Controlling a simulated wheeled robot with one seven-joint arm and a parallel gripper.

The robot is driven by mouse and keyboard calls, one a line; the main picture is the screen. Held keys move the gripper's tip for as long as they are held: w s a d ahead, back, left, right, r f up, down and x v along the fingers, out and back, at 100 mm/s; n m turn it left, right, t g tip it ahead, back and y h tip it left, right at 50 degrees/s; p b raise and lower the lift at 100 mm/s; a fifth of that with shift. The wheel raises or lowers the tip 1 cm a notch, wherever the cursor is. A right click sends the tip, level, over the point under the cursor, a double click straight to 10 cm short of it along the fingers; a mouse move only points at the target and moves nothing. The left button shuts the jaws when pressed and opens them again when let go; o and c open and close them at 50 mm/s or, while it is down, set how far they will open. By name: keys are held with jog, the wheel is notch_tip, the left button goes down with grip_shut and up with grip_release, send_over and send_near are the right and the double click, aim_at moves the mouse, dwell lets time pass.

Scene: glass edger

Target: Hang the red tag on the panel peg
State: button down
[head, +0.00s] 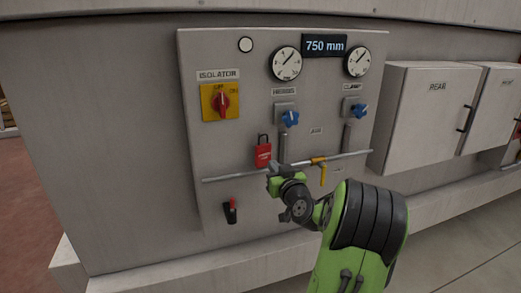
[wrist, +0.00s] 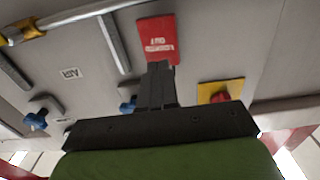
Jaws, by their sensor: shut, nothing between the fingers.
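The red tag (head: 263,155) is upright against the grey panel (head: 215,150), below the isolator switch, with a dark loop at its top. It also shows in the wrist view (wrist: 158,30), with upside-down white lettering. I cannot make out a separate peg; what the loop hangs on is too small to tell. My gripper (head: 273,170) is just below and right of the tag in the head view. In the wrist view its shut, empty fingers (wrist: 160,72) point at the tag and overlap its edge in the picture. I cannot tell whether they touch it.
A horizontal rail (head: 235,175) with a yellow-handled valve (head: 323,173) crosses the panel near my gripper. The yellow and red isolator switch (head: 221,102) and blue knobs (head: 289,117) stick out above. A black and red item (head: 230,212) is below the rail. Grey cabinets (head: 420,115) stand right.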

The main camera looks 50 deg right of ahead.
jog(key=shift+p+x, duration=1.05)
jog(key=shift+x, duration=2.8)
jog(key=shift+b+v, duration=1.65)
jog(key=shift+b, duration=0.2)
dwell(0.4)
jog(key=b, duration=0.6)
send_near(264, 155)
jog(key=shift+s+a, duration=0.25)
jog(key=shift+s, duration=0.3)
